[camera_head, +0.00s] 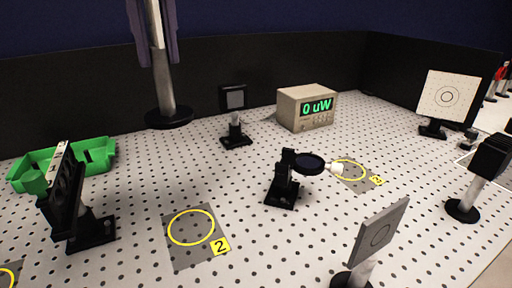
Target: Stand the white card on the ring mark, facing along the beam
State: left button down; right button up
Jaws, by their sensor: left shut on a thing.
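Ring mark 2 (191,227) is bare, below and right of the held card. Ring mark 3 (354,178) is partly behind a dark round lens with a white end. A third yellow ring (8,277) is cut off at the lower left. My right gripper is out of view.
A black mount (68,205) and green tray (100,152) stand left. Black walls edge the back.

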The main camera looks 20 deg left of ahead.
aim_at(168, 112)
pick_arm(q)
notch_tip(168, 112, down, 6)
jog(key=shift+r+b, duration=0.15)
jog(key=shift+b, duration=0.9)
jog(key=shift+a+f+b, duration=0.1)
jog(key=shift+f+b, duration=0.3)
jog(key=shift+f, duration=6.75)
jog(key=c, duration=0.7)
grip_release()
jog(key=shift+c, duration=0.2)
notch_tip(168, 112, up, 12)
jog(key=shift+r+p, duration=0.1)
jog(key=shift+p, duration=0.4)
